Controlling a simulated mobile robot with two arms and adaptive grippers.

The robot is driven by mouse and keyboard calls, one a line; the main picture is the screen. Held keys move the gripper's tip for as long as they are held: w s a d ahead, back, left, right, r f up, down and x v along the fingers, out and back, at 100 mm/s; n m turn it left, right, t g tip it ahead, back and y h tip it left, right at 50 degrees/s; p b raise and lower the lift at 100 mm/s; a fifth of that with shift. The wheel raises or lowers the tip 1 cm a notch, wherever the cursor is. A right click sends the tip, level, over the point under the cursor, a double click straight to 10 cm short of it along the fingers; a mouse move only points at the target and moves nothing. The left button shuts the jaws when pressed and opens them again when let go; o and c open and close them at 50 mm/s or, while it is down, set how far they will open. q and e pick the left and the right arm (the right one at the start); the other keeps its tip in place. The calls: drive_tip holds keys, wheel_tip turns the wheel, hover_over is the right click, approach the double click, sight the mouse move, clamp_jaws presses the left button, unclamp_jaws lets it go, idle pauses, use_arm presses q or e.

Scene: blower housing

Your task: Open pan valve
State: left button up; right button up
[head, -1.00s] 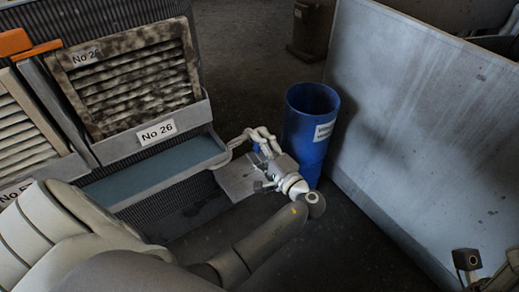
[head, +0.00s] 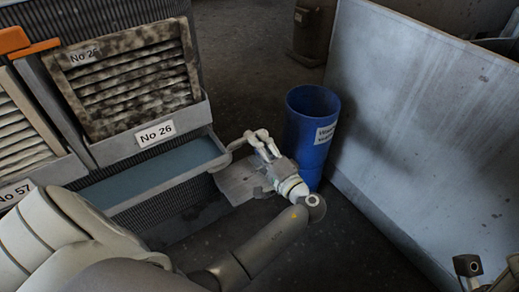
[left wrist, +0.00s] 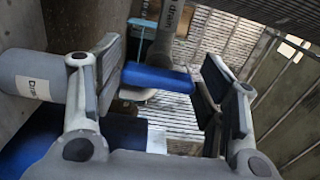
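The pan valve's blue handle (left wrist: 158,78) shows in the left wrist view, below a grey pipe with a "drain" label (left wrist: 180,16). My left gripper (left wrist: 162,84) is open, with one finger on each side of the handle and visible gaps between. In the head view my left gripper (head: 258,136) is at the end of the pan's drain pipe (head: 236,146) and hides the handle. The long pan (head: 150,178) lies under the filter panels. At the lower right edge, my right gripper (head: 490,265) shows partly, its fingertips apart.
A blue waste barrel (head: 311,125) stands just right of my left gripper. A large grey panel (head: 430,110) leans across the right side. A filter marked No 26 (head: 128,80) stands behind the pan.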

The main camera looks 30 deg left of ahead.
use_arm(q)
drive_tip(key=shift+o, duration=1.1)
drive_tip(key=v, duration=0.7)
drive_tip(key=shift+d, duration=0.25)
drive_tip(key=shift+f, duration=0.1)
